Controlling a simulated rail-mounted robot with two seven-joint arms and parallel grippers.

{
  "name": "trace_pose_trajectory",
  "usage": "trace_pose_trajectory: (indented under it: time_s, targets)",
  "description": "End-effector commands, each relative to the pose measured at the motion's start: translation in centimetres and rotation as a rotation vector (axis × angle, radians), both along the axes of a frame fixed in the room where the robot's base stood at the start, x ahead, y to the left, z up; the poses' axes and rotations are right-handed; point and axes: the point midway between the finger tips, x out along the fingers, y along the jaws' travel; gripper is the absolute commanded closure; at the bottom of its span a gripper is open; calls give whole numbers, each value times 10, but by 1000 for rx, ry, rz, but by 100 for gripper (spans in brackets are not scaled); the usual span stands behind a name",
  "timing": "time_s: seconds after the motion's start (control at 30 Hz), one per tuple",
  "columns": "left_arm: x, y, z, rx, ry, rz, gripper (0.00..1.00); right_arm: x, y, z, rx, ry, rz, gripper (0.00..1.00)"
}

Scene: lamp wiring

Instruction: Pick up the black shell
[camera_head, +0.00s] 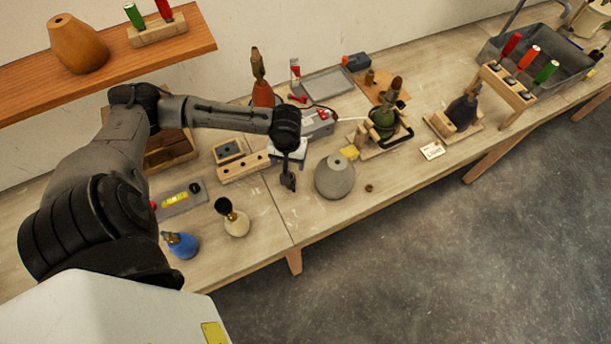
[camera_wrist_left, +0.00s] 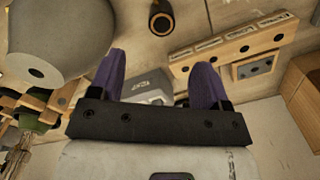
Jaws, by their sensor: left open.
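The black shell (camera_head: 289,182) appears as a small dark cylinder on the table, between the grey cone and a wooden strip. My right gripper is not in view.
The grey cone (camera_head: 335,178) stands close right of the shell. A wooden strip with holes (camera_head: 243,166) lies left. A cream lamp base with a black top (camera_head: 234,220) and a blue one (camera_head: 181,245) stand front left. A grey meter box (camera_head: 318,125) is behind.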

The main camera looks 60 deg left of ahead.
Motion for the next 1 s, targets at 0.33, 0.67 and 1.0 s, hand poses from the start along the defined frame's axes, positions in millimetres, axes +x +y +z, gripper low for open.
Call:
trace_pose_trajectory:
  time_s: [0.33,0.67,1.0]
  targets:
    - [1,-2,-6,-6,-7,291,30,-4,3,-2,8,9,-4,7]
    - [1,-2,-60,-5,-8,300,30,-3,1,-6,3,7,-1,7]
    - [1,-1,-86,-4,-9,298,30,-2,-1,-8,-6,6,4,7]
